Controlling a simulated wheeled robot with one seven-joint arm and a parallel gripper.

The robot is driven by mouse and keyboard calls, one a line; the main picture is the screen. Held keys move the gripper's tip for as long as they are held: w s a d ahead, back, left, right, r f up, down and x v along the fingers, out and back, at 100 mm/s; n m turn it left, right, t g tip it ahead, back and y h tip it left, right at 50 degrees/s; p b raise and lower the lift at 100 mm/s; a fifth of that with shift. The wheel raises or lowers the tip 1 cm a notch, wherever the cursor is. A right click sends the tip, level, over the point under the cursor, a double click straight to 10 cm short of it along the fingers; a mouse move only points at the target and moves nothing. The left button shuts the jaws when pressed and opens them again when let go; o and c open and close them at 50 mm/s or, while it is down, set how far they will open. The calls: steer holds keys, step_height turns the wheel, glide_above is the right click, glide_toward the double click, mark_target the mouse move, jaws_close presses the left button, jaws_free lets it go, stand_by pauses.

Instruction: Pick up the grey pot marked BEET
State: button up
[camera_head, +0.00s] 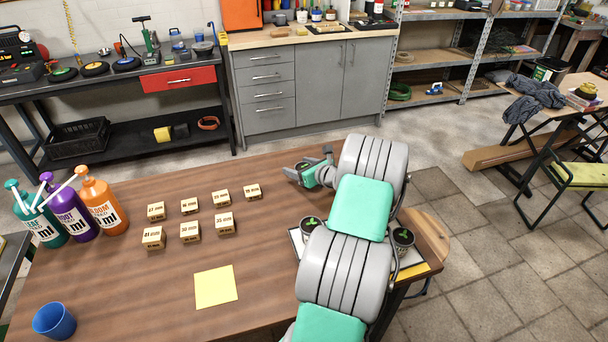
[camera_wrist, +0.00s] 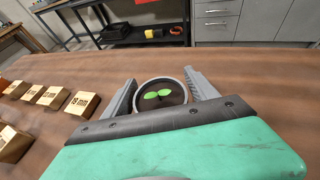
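A grey round pot (camera_wrist: 137,100) with dark soil and a two-leaf green seedling sits between the two fingers of my gripper (camera_wrist: 161,93) in the wrist view. The fingers lie close along both sides of its rim. I cannot tell whether they press on it or whether it is raised. No marking on it is readable. In the head view my gripper (camera_head: 302,173) is over the far right part of the table. Two more seedling pots, one left (camera_head: 310,225) and one right (camera_head: 403,238) of my arm, stand on a tray (camera_head: 412,271); their labels are unreadable.
On the table (camera_head: 130,285) are several small numbered wooden blocks (camera_head: 190,230), a yellow note (camera_head: 216,287), a blue cup (camera_head: 54,320) and three pump bottles (camera_head: 102,205). A stool (camera_head: 430,235) stands beside the right edge. Bare tabletop lies between blocks and gripper.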

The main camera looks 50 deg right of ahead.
steer(key=c, duration=1.2)
